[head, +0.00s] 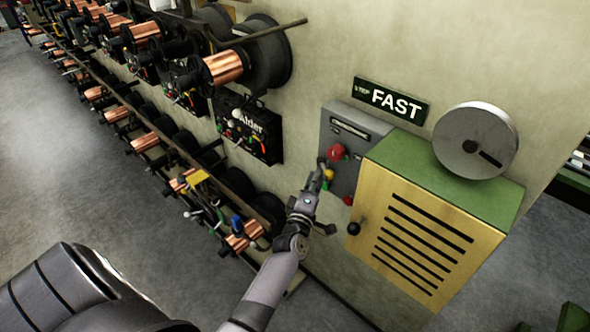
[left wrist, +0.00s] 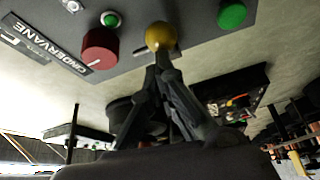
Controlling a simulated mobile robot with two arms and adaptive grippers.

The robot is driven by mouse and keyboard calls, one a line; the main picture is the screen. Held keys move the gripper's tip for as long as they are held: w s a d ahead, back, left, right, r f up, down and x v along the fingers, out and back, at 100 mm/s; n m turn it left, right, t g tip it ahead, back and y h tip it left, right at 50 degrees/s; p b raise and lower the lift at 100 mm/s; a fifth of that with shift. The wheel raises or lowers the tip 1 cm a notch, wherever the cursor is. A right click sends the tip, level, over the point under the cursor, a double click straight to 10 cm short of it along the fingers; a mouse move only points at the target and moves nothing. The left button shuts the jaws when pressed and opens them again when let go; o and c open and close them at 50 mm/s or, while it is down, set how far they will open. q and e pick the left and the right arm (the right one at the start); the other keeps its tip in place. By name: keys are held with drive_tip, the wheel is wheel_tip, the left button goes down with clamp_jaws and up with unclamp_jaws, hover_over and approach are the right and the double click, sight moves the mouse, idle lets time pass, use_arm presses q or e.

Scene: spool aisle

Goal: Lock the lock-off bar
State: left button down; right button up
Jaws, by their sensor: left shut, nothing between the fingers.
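A grey control panel (head: 352,138) on the wall carries a red knob (head: 336,152), a yellow ball knob (head: 328,175) and a red button low down. My left gripper (head: 322,168) is at the panel's left side, fingers together and empty. In the left wrist view, the fingertips (left wrist: 163,62) come together right at the yellow ball (left wrist: 160,36); I cannot tell whether they touch it. A dark red knob (left wrist: 100,46) and green buttons (left wrist: 232,15) flank it. No part is clearly marked as the lock-off bar. My right gripper is not in view.
A yellow louvred cabinet (head: 425,235) with a green top and a black ball knob (head: 353,228) juts out at the right. A sign reading FAST (head: 392,100) is above. Racks of copper spools (head: 222,67) line the wall at left. Open floor (head: 60,170) lies beyond.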

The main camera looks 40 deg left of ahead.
sight(329, 174)
use_arm(q)
drive_tip(key=shift+w+d, duration=0.45)
drive_tip(key=shift+d, duration=0.4)
drive_tip(key=shift+w+d, duration=0.3)
drive_tip(key=shift+d, duration=0.05)
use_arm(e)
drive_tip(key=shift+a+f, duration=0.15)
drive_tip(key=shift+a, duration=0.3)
use_arm(q)
drive_tip(key=shift+w+d, duration=0.1)
drive_tip(key=shift+d, duration=0.05)
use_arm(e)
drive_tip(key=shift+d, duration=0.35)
